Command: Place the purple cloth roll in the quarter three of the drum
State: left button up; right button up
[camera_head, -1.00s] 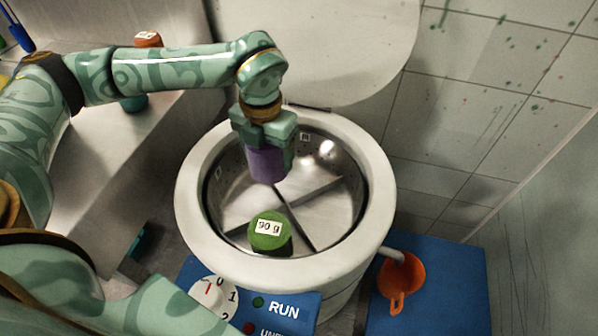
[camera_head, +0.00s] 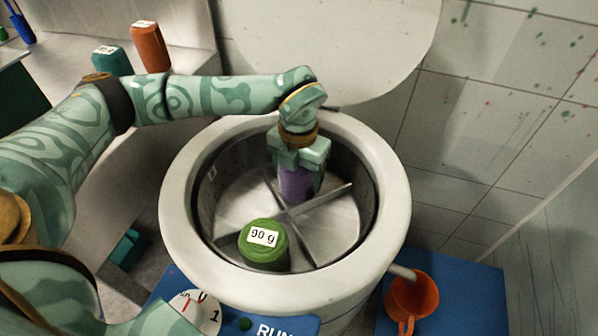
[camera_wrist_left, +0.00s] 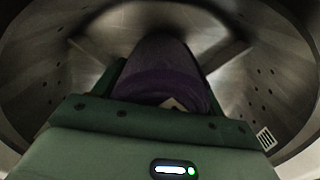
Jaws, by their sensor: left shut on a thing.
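The purple cloth roll (camera_head: 293,184) is upright inside the drum (camera_head: 172,214), in the jaws of my left gripper (camera_head: 299,172). It also shows in the left wrist view (camera_wrist_left: 163,70), between the green fingers (camera_wrist_left: 100,90). The roll is near the back of the drum, by the far side of the cross-shaped divider (camera_head: 330,196). I cannot tell whether it touches the floor. A small marking shows on the drum wall in the wrist view (camera_wrist_left: 265,138). My right gripper is not in view.
The drum's lid (camera_head: 330,50) stands open behind it. An orange roll (camera_head: 150,48) and a teal roll (camera_head: 111,60) stand on the metal counter at the back left. An orange cup (camera_head: 412,297) is at the front right, and a dial panel (camera_head: 200,312) at the front.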

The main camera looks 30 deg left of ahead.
pick_arm(q)
jog(key=o, duration=1.2)
jog(key=shift+f, duration=0.15)
jog(key=shift+c, duration=0.2)
notch_tip(320, 180, up, 11)
jog(key=p, duration=0.5)
jog(key=shift+r, duration=0.7)
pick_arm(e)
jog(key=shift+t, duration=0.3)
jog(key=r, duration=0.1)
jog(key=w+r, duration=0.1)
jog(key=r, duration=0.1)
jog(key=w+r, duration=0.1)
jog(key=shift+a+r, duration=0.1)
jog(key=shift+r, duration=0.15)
